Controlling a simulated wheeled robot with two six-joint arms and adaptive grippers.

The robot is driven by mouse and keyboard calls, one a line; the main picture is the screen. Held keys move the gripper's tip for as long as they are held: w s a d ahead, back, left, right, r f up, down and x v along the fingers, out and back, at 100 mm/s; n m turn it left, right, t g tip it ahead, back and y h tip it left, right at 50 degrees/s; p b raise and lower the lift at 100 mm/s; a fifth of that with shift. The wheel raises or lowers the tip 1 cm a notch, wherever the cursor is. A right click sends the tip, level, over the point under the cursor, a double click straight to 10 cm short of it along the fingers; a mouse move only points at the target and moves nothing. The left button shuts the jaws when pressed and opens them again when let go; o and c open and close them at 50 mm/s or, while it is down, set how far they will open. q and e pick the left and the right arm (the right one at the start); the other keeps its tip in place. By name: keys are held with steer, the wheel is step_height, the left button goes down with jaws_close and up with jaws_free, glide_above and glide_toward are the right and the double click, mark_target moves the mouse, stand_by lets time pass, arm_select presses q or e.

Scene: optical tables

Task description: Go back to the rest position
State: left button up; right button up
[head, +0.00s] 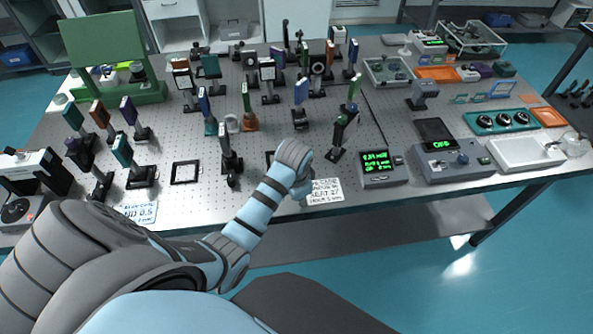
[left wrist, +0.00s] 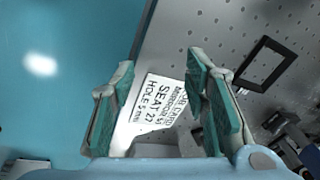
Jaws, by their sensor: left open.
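My left arm reaches over the front edge of the optical table (head: 250,209). My left gripper (head: 303,188) is partly hidden behind its own wrist in the head view. In the left wrist view the left gripper (left wrist: 162,78) has its two green-padded fingers apart, with nothing held between them. A white written card (head: 325,192) lies on the table just right of the gripper. It also shows between and beyond the fingers in the left wrist view (left wrist: 158,97), partly covered by the right-hand finger. My right gripper is not in view.
Several optics on posts stand behind the arm, the nearest a dark post mount (head: 229,160). A black square frame (head: 185,172) lies to the left. A display box (head: 378,167) and a second instrument (head: 447,163) stand right. The floor (head: 420,270) in front is clear.

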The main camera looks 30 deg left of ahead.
arm_select(q)
steer(key=s+d+r+n+t, duration=0.2)
steer(key=s+n, duration=0.2)
steer(key=s, duration=1.8)
step_height(320, 180, down, 21)
steer(key=a+g+b, duration=0.2)
steer(key=b, duration=0.1)
steer(key=s+f+b, duration=0.2)
steer(key=s+f, duration=1.3)
steer(key=f, duration=0.1)
steer(key=shift+f+n+g, duration=0.25)
steer(key=shift+n+g, duration=0.15)
